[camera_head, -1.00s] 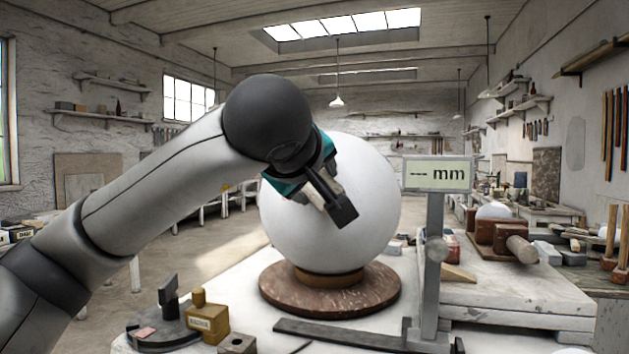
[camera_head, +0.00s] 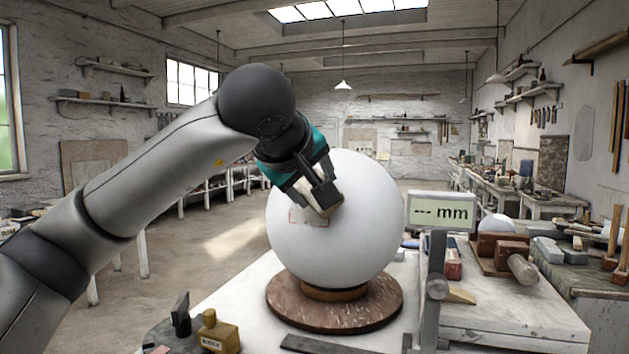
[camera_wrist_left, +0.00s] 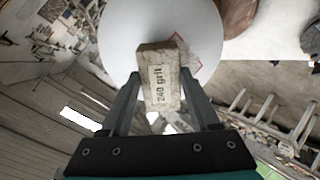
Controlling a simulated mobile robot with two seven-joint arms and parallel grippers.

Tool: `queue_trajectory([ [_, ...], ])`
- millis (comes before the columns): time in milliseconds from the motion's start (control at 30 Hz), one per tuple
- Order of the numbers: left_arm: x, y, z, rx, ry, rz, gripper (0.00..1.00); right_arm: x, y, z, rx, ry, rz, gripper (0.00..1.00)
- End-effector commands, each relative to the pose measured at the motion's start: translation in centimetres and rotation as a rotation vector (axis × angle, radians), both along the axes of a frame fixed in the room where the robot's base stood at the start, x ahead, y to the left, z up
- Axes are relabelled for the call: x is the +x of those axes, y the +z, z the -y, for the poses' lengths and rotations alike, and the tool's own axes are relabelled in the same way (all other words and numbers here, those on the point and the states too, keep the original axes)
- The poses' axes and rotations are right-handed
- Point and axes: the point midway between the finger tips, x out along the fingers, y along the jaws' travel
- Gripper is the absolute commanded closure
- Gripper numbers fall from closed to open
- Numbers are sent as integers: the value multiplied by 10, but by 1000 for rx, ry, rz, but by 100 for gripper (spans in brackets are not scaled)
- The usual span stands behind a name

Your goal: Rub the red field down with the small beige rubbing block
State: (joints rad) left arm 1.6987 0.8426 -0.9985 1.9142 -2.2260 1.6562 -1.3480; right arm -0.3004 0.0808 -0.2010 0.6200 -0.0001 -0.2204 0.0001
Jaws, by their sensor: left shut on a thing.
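The white plaster sphere (camera_head: 358,235) rests on a ring on a round brown base. The red field (camera_head: 308,217) is a faint red outline on its near upper left side. Part of that outline shows beside the block in the left wrist view (camera_wrist_left: 197,66). My left gripper (camera_head: 322,194) is shut on the beige rubbing block (camera_wrist_left: 161,84), which is marked "240 grit". The block is close in front of the sphere at the field's upper edge; I cannot tell whether it touches. The gripper hides part of the field's top. My right gripper is not in view.
A gauge (camera_head: 441,211) reading "--- mm" stands on a post just right of the sphere. A small brass-coloured block (camera_head: 219,336) sits at the table's front left.

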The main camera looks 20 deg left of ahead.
Motion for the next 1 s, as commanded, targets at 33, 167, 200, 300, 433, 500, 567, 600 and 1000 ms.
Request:
queue_trajectory([
  [33,0,1,0,-1,0,4,100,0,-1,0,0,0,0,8],
  [167,0,1,0,-1,0,5,100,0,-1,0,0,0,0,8],
  [200,0,1,0,-1,0,5,100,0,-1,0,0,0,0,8],
  [300,0,1,0,-1,0,5,100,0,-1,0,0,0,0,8],
  [433,1,1,0,-1,0,5,100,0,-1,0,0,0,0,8],
  [500,2,0,0,-1,0,5,100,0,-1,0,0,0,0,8],
  [567,2,0,0,0,1,4,100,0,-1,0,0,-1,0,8],
  [600,3,-1,0,-1,0,4,100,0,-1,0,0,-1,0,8],
  [1000,10,-5,-1,-1,0,4,100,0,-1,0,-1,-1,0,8],
])
